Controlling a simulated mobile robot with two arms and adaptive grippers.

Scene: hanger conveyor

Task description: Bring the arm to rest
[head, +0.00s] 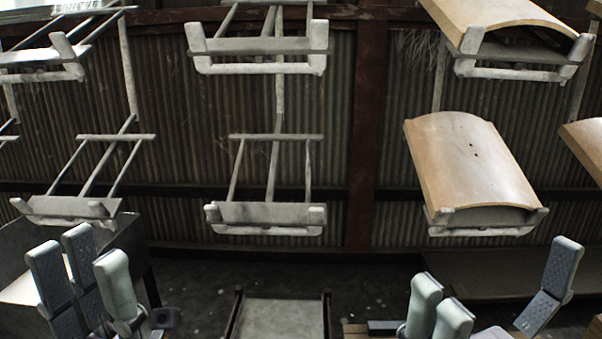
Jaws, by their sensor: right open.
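My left gripper (88,265) is at the lower left of the head view. Its fingers point up and stand apart, and nothing shows between them. My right gripper (498,285) is at the lower right, with its fingers spread wide and nothing between them. Both grippers are below the hanging racks in the picture and apart from each other. The lower parts of both are cut off by the bottom edge.
Empty hanger racks (265,213) hang at left and centre. Curved tan panels lie on the right racks, one on the lower rack (470,160) and one above (515,15). A grey flat-topped stand (280,318) is between my grippers. A corrugated wall (200,120) stands behind.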

